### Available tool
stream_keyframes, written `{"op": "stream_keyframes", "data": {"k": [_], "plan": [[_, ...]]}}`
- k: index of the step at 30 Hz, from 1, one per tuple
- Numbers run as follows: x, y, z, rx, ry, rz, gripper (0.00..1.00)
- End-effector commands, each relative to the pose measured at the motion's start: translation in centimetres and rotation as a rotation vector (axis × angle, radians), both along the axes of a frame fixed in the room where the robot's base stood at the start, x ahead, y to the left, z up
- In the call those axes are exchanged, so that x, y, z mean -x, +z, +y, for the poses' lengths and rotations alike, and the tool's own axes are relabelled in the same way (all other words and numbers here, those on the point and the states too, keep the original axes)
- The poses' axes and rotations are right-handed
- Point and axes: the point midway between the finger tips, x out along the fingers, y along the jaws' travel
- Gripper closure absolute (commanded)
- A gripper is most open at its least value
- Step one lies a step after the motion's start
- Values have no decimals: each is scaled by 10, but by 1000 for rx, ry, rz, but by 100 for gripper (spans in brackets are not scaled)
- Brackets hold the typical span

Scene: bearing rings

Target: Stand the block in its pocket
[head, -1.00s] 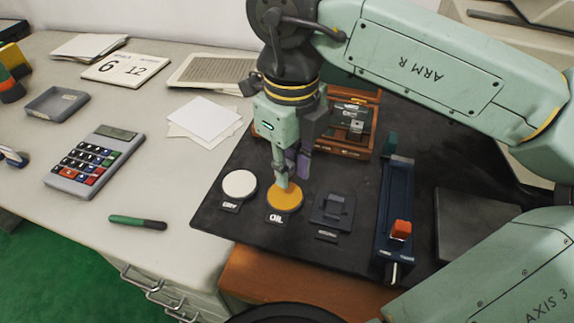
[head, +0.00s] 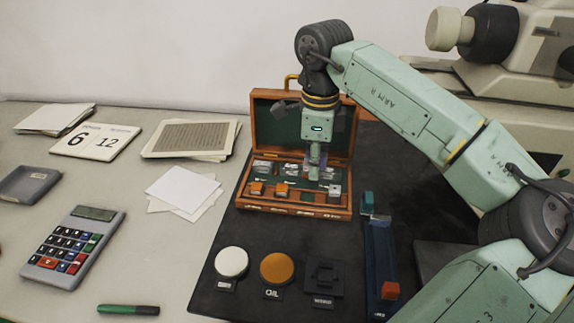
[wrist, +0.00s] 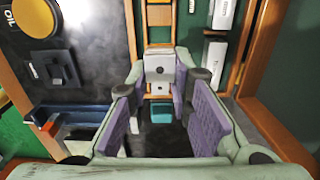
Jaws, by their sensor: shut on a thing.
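My gripper (head: 314,168) is over the open wooden case (head: 290,210), pointing down at its right half. In the wrist view a grey metal block (wrist: 158,70) with a dark round hole sits between the purple pads of my gripper, which is shut on it. In the head view the fingers mostly hide this block. A green gap (head: 307,196) shows in the front row. I cannot tell whether the held block touches the insert.
The case's raised lid (head: 272,120) stands behind my gripper. In front on the black mat (head: 225,290) are a white pad (head: 231,262), an orange oil pad (head: 277,269), a dark square fixture (head: 323,278) and a blue vise (head: 380,260). A calculator (head: 72,250) lies left.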

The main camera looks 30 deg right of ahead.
Motion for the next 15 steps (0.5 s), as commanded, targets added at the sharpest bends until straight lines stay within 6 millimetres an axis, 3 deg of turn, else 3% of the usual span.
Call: {"op": "stream_keyframes", "data": {"k": [15], "plan": [[0,-55,1,-1,1,0,100]]}}
